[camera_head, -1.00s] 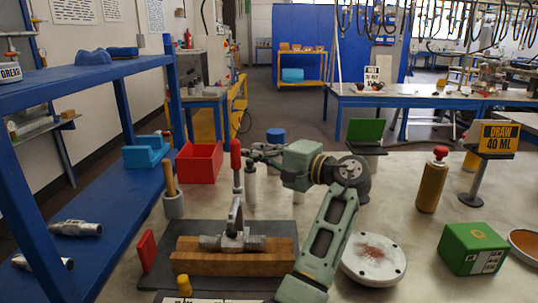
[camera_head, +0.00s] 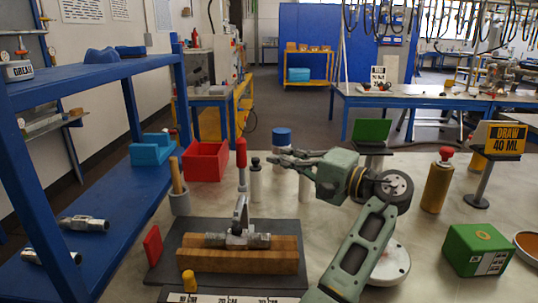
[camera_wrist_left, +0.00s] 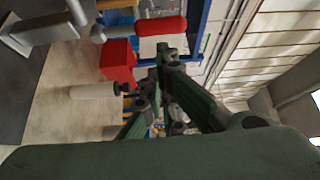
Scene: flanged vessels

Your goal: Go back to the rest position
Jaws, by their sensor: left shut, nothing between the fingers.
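My left gripper (camera_head: 277,157) is shut and empty in the head view. It hangs above the worktable (camera_head: 420,262), pointing left, with a small white bottle (camera_head: 255,182) with a black cap just left of its tips. In the left wrist view its dark fingers (camera_wrist_left: 155,78) show with nothing held, and the bottle (camera_wrist_left: 95,91) lies to their left in the picture. My right gripper is not in view.
A metal fitting (camera_head: 238,238) sits on a wooden block (camera_head: 225,262), with a red-handled tool (camera_head: 241,160) behind. A red bin (camera_head: 206,162) and blue shelf (camera_head: 95,215) are left. A white disc (camera_head: 398,262), partly hidden by my arm, a gold bottle (camera_head: 437,188) and green box (camera_head: 478,250) are right.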

